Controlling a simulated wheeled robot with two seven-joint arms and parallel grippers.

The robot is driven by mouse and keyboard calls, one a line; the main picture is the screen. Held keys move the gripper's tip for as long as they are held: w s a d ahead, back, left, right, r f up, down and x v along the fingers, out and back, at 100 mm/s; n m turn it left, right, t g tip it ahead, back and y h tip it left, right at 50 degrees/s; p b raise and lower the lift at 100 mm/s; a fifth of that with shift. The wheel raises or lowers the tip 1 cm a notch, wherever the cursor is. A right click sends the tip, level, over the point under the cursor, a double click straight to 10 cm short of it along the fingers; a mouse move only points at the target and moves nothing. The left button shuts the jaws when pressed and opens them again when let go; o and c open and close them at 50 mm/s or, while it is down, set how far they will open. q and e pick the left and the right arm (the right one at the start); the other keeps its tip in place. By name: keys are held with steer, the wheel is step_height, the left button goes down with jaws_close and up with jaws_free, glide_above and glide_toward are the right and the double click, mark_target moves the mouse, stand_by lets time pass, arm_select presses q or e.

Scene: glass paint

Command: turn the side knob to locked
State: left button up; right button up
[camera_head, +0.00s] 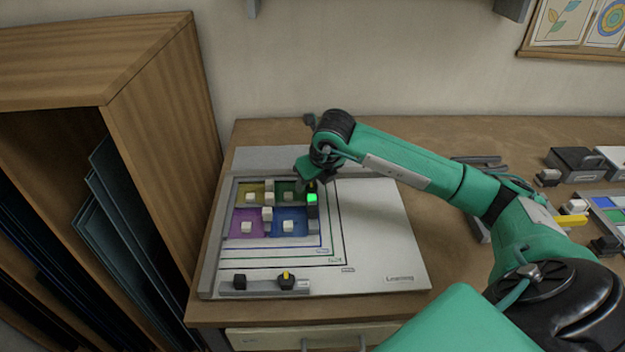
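A light panel board (375,235) lies on the wooden table and bears colored squares of yellow, green, purple and blue, with small white blocks on them. A dark side piece with a lit green patch (312,198) stands at the right edge of the squares. My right gripper (309,184) reaches down at the top of this piece; its fingers are mostly hidden by the wrist, so I cannot tell if they grip. A black knob with a yellow mark (286,281) and a black knob (240,282) sit on a grey strip at the board's front. My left gripper is not in view.
A wooden cabinet (160,120) with glass sheets (125,215) stands close on the left. Dark and grey fixtures (575,163) and a tray of colored pieces (608,212) lie on the right of the table. My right arm spans the middle.

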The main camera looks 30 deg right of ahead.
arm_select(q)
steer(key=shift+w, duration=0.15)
arm_select(e)
steer(key=shift+r, duration=0.1)
steer(key=shift+s+r, duration=0.1)
steer(key=shift+r, duration=0.2)
arm_select(q)
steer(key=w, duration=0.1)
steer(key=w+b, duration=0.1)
steer(key=b, duration=0.1)
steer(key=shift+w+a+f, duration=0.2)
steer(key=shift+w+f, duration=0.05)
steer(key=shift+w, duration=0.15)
arm_select(e)
steer(key=v, duration=1.3)
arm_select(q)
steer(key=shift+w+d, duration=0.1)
arm_select(e)
steer(key=shift+d, duration=0.1)
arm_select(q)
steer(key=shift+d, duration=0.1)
